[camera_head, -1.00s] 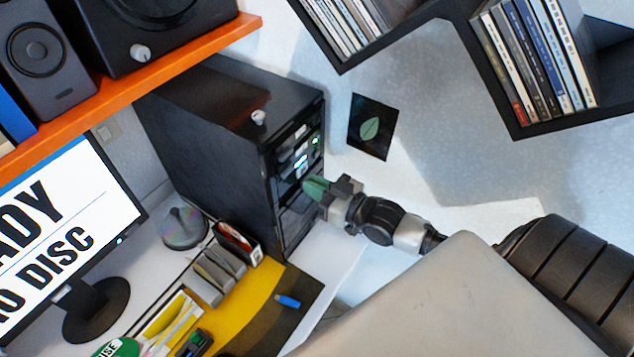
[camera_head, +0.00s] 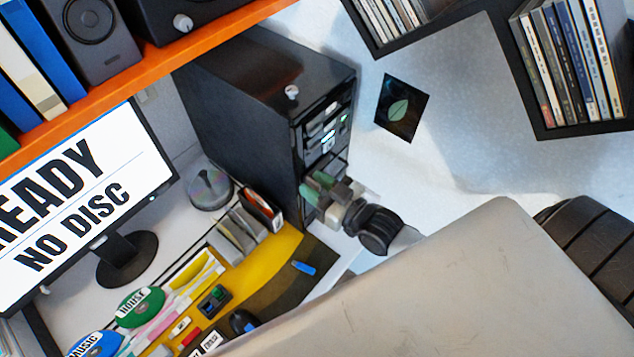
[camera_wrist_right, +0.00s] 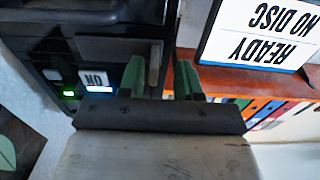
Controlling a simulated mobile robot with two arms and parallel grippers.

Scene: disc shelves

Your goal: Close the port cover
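The black computer tower (camera_head: 240,110) stands on the desk, its front panel with drive slots and small lights facing right. My right gripper (camera_head: 317,186) has green fingertips and is at the lower part of that front panel. It is open, with a gap between the fingertips, which also shows in the right wrist view (camera_wrist_right: 160,78). A small grey upright flap (camera_wrist_right: 154,66), possibly the port cover, shows between the fingers there, close to the left-hand one. I cannot tell whether it is touched. The cover is not clear in the head view. My left gripper is not in view.
A monitor (camera_head: 85,200) reading "READY NO DISC" stands at left. An orange shelf (camera_head: 130,75) with speakers hangs above. Disc holders (camera_head: 238,235), a spindle (camera_head: 210,188) and loose discs crowd the desk.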

